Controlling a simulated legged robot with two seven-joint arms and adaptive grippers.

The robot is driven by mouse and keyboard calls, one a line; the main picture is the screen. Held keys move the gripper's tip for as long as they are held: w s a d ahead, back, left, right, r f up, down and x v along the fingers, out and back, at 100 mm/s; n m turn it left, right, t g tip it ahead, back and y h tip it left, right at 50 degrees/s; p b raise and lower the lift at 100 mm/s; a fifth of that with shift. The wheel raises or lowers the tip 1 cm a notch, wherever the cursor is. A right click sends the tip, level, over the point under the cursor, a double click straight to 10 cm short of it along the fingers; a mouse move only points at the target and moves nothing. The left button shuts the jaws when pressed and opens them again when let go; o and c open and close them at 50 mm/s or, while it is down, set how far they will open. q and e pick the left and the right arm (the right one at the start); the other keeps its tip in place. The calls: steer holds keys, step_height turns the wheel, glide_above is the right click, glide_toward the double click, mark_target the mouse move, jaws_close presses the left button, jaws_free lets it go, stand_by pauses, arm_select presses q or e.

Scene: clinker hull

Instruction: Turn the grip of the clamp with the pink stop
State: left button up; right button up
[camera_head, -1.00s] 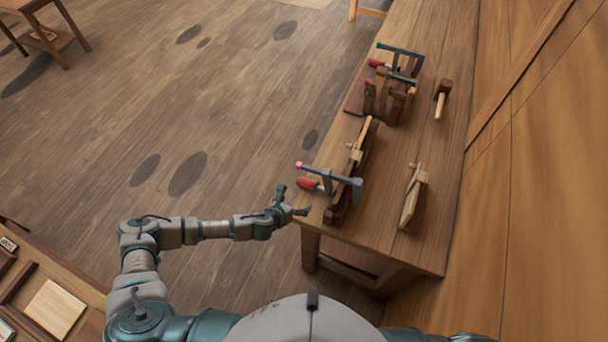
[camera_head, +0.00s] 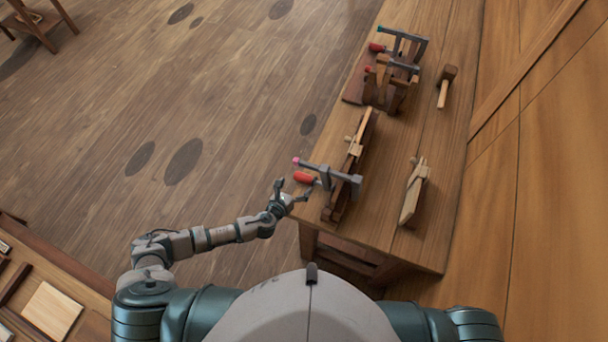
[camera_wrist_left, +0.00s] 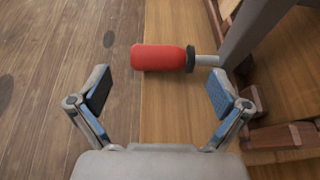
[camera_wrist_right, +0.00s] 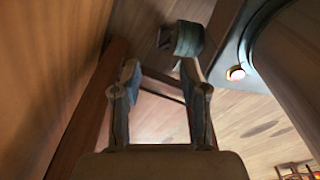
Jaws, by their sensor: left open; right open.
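The clamp with the pink stop (camera_head: 340,177) sits at the near left part of the workbench, on a long wooden piece (camera_head: 349,170). Its pink stop (camera_head: 296,161) is at the left end of the bar, and its red grip (camera_head: 304,178) points left toward the bench edge. My left gripper (camera_head: 293,192) is open just short of the red grip. In the left wrist view the red grip (camera_wrist_left: 160,57) lies ahead of the open fingers (camera_wrist_left: 158,92), apart from them. My right gripper (camera_wrist_right: 155,75) is open and empty; the head view does not show it.
The workbench (camera_head: 385,236) also holds a wooden plane-like piece (camera_head: 413,193), a mallet (camera_head: 445,86) and, farther back, more clamps (camera_head: 402,50) with red grips. A wooden wall (camera_head: 545,180) closes the right side. Open floor (camera_head: 230,100) lies left of the bench.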

mark_target(303, 176)
arm_select(q)
steer(key=x, duration=0.6)
steer(key=shift+w+a+f, duration=0.1)
steer(key=shift+w+a, duration=0.05)
steer(key=shift+w, duration=0.05)
steer(key=shift+w+f, duration=0.1)
steer(key=shift+w, duration=0.05)
steer(key=shift+d, duration=0.2)
steer(key=c, duration=1.1)
